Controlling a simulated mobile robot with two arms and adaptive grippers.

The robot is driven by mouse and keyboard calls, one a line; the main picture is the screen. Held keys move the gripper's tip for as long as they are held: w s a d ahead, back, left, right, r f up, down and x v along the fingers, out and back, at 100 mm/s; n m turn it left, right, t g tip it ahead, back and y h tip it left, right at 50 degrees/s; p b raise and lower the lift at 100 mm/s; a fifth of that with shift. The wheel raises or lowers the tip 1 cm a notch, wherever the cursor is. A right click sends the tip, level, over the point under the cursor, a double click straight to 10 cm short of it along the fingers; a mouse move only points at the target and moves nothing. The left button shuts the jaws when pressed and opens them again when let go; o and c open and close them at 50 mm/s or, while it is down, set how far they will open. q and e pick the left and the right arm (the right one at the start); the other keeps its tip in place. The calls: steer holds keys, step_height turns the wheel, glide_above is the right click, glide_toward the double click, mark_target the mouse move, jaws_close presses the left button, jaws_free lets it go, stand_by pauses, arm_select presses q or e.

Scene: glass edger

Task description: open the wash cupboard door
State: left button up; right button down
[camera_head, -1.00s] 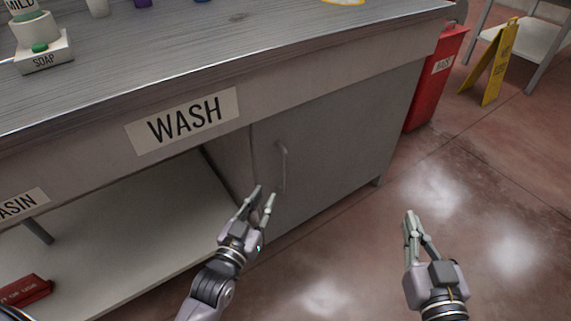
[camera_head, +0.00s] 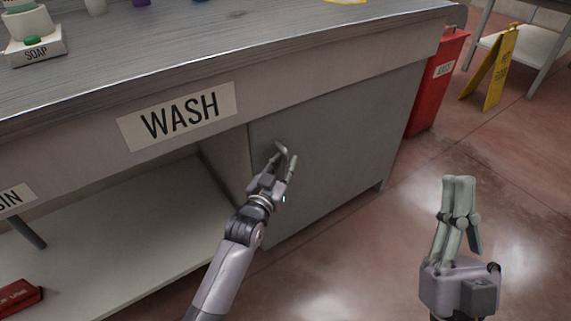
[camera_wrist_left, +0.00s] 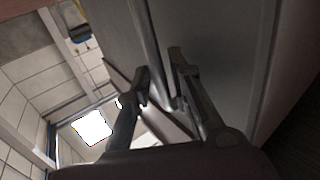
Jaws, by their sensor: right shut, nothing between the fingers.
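The wash cupboard door (camera_head: 345,125) is a flat grey panel under the right part of the counter, and it looks closed. Its upright bar handle (camera_head: 282,148) is near the door's left edge, mostly hidden by my left gripper (camera_head: 283,164). In the left wrist view the handle (camera_wrist_left: 148,45) runs down between the two fingers of my left gripper (camera_wrist_left: 161,70). These fingers stand apart, open around the bar. I cannot tell whether either finger touches it. My right gripper (camera_head: 459,182) is shut and empty over the floor at the right, away from the cupboard.
A WASH label (camera_head: 180,115) is on the counter front, beside an open shelf (camera_head: 120,235). A red bin (camera_head: 438,80) and a yellow floor sign (camera_head: 492,68) stand beyond the cupboard's right end. The floor (camera_head: 400,235) before the door is clear.

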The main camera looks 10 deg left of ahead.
arm_select(q)
steer(key=shift+w, duration=0.25)
steer(key=shift+c, duration=0.2)
jaws_close()
stand_by(0.5)
